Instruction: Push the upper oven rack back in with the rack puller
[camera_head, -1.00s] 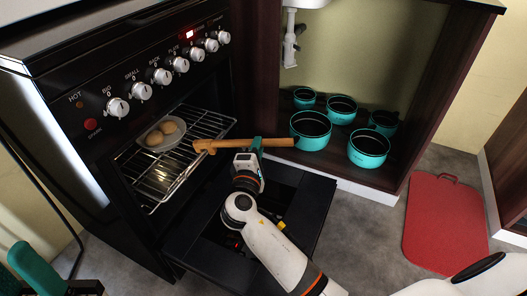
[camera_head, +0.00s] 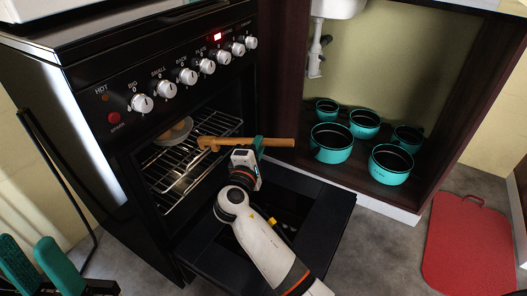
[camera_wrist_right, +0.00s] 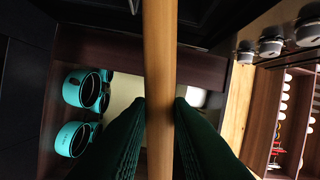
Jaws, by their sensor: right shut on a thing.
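The upper oven rack (camera_head: 184,165) is a wire rack sticking partly out of the black oven. A plate with round bread-like pieces (camera_head: 176,131) sits toward its back, partly hidden by the oven's upper edge. The wooden rack puller (camera_head: 275,142) lies roughly level, its notched head at the rack's front rim; whether it touches is hard to tell. My right gripper (camera_head: 256,150) is shut on the puller's shaft, which also shows between the teal fingers in the right wrist view (camera_wrist_right: 160,60). My left gripper (camera_head: 40,262) is open and empty at the lower left.
The oven door (camera_head: 310,215) is folded down below the rack, under my right arm. Several teal pots (camera_head: 331,142) stand in the open cabinet to the right. A red board (camera_head: 468,245) lies on the floor. Knobs (camera_head: 186,76) line the oven front above.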

